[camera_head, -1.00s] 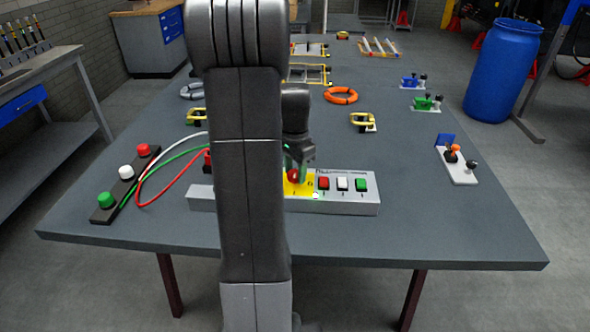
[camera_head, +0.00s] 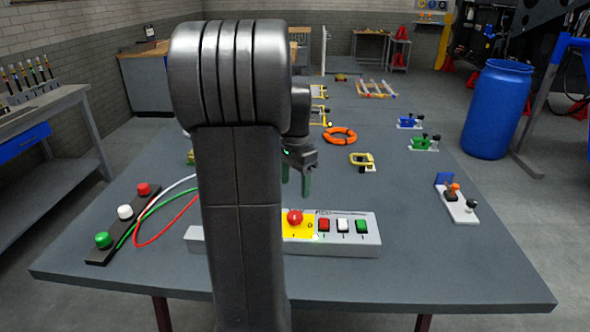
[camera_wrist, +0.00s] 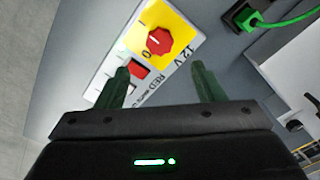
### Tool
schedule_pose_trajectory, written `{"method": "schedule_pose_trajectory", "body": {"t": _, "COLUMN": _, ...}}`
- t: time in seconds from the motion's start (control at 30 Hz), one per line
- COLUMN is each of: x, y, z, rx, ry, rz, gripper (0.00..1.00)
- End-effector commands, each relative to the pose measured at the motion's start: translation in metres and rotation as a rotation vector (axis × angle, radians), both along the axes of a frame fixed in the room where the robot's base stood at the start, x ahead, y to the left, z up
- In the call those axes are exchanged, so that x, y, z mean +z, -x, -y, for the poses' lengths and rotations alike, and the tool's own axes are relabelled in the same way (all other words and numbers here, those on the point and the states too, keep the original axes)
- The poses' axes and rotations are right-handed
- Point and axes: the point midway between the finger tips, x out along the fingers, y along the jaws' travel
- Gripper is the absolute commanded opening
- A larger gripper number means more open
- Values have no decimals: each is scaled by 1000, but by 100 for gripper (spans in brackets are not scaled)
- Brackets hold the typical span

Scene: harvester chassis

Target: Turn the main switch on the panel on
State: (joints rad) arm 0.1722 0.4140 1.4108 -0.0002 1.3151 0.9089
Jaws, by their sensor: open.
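The grey panel (camera_head: 372,232) lies on the table, partly hidden behind my arm. Its main switch, a red rotary knob (camera_head: 294,217), sits on a yellow plate (camera_head: 305,232). I cannot tell for certain which mark the knob points at. My gripper (camera_head: 297,182) is open and empty, with its green fingers pointing down, above and apart from the knob. In the wrist view both fingers of my gripper (camera_wrist: 159,75) are spread, with nothing between them.
Red (camera_head: 324,225), white (camera_head: 343,225) and green (camera_head: 362,226) buttons sit right of the switch. The table's right front is clear.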

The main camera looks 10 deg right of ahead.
Motion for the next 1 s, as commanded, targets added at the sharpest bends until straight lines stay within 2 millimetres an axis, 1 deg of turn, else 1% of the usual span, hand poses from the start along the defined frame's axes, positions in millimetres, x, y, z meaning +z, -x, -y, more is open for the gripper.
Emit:
{"method": "schedule_pose_trajectory", "body": {"t": 0.03, "x": 10, "y": 0, "z": 0, "rx": 0, "ry": 0, "rz": 2, "gripper": 62}}
{"method": "schedule_pose_trajectory", "body": {"t": 0.1, "x": 21, "y": 0, "z": 0, "rx": 0, "ry": 0, "rz": 2, "gripper": 62}}
{"method": "schedule_pose_trajectory", "body": {"t": 0.23, "x": 33, "y": 0, "z": 0, "rx": 0, "ry": 0, "rz": 1, "gripper": 62}}
{"method": "schedule_pose_trajectory", "body": {"t": 0.37, "x": 38, "y": 0, "z": 0, "rx": 0, "ry": 0, "rz": -1, "gripper": 62}}
{"method": "schedule_pose_trajectory", "body": {"t": 0.63, "x": 38, "y": 0, "z": 0, "rx": 0, "ry": 0, "rz": -1, "gripper": 62}}
{"method": "schedule_pose_trajectory", "body": {"t": 0.77, "x": 33, "y": 0, "z": 0, "rx": 0, "ry": 0, "rz": -2, "gripper": 62}}
{"method": "schedule_pose_trajectory", "body": {"t": 0.83, "x": 26, "y": 0, "z": 0, "rx": 0, "ry": 0, "rz": -4, "gripper": 62}}
{"method": "schedule_pose_trajectory", "body": {"t": 0.97, "x": 4, "y": 1, "z": 0, "rx": 0, "ry": -2, "rz": -5, "gripper": 62}}
{"method": "schedule_pose_trajectory", "body": {"t": 1.0, "x": -4, "y": 1, "z": 0, "rx": 0, "ry": -1, "rz": -6, "gripper": 62}}
